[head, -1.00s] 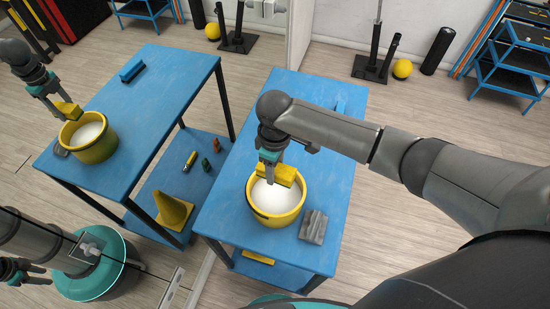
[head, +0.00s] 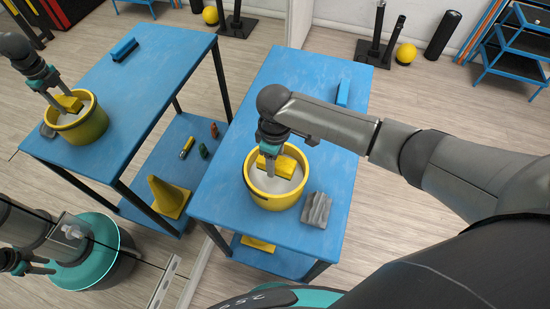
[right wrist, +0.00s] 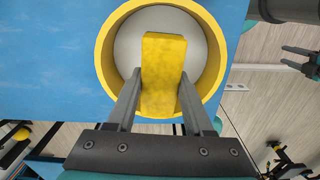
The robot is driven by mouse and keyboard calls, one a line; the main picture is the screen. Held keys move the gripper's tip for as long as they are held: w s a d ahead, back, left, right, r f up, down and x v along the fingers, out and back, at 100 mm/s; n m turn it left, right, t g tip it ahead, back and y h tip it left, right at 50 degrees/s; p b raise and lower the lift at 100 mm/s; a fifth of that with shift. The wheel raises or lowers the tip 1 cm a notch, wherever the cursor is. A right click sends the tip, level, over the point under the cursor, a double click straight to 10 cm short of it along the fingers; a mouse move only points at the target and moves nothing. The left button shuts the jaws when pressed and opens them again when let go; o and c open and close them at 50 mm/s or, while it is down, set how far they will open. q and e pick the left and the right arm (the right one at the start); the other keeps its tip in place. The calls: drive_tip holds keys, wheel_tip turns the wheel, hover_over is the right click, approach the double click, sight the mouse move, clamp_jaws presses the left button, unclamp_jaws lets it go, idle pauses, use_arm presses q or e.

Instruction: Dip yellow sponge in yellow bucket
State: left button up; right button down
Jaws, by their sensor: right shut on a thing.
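The yellow bucket (head: 272,201) stands upright near the front of the blue table and holds whitish contents. My right gripper (head: 270,165) points down over it, shut on the yellow sponge (head: 284,167). The sponge is within the bucket's opening, low near the whitish surface; I cannot tell whether it touches. In the right wrist view the sponge (right wrist: 163,75) lies between both fingers, its outer end over the whitish contents inside the bucket rim (right wrist: 103,60). My left gripper (right wrist: 300,59) shows small at that view's right edge, fingers apart and empty.
A grey ridged block (head: 316,210) lies right of the bucket. A blue block (head: 343,92) lies at the table's (head: 300,75) far right. The left side looks like a mirror image of table, bucket and my arms. The table's middle behind the bucket is partly clear.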

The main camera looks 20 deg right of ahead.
drive_tip(key=shift+f+b, duration=1.3)
drive_tip(key=shift+f, duration=1.35)
wheel_tip(320, 180, up, 8)
drive_tip(key=p, duration=0.8)
drive_tip(key=shift+f+p, duration=0.2)
drive_tip(key=shift+p, duration=0.1)
wheel_tip(320, 180, up, 2)
drive_tip(key=shift+r+p, duration=0.25)
drive_tip(key=shift+p, duration=0.55)
drive_tip(key=shift+r, duration=1.2)
